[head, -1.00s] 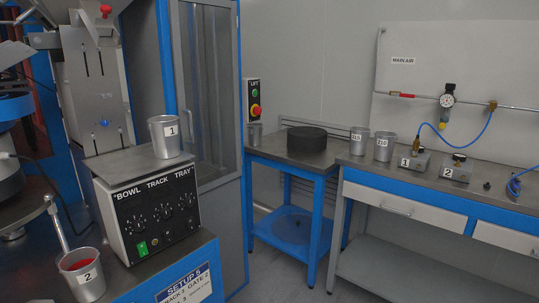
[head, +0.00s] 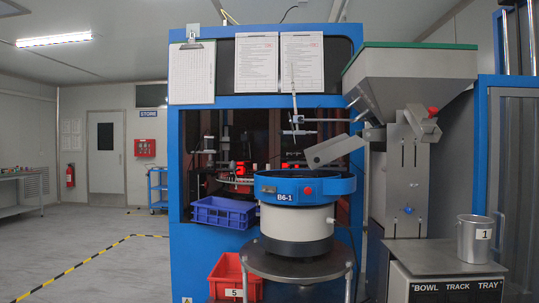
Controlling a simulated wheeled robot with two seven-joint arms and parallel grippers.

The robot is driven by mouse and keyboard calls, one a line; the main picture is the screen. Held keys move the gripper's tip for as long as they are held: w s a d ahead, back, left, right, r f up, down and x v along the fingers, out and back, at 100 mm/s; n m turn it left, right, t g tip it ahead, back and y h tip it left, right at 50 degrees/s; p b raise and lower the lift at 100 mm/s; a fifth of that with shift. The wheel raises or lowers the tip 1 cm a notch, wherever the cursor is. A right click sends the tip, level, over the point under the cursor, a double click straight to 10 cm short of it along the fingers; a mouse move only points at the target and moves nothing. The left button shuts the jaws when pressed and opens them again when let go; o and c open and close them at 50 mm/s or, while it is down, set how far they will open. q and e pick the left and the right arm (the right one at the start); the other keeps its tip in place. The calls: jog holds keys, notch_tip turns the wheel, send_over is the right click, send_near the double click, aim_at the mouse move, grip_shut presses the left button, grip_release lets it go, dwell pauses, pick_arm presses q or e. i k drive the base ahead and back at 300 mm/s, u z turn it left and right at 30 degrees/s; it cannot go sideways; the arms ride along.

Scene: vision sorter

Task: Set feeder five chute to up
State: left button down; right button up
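A blue machine cabinet (head: 184,180) fills the middle of the head view. In front of it stands a bowl feeder with a blue bowl (head: 275,187) labelled B6-1 on a white base (head: 290,222). A grey metal chute (head: 333,150) slants over the right side of the bowl, its lower end to the left. Above right is a grey hopper (head: 415,75) with a green rim. A plate with a red knob (head: 432,111) stands beneath it. I see no label reading feeder five; a red bin (head: 225,272) bears a 5. Neither gripper is in view.
A control box (head: 450,290) marked BOWL TRACK TRAY and a metal cup (head: 474,240) labelled 1 stand at the lower right. A blue crate (head: 223,213) sits at the cabinet opening. Open floor with yellow-black tape (head: 100,252) lies to the left.

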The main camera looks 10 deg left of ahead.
aim_at(334, 151)
jog(key=u, duration=0.85)
jog(key=i, duration=1)
jog(key=z, duration=0.05)
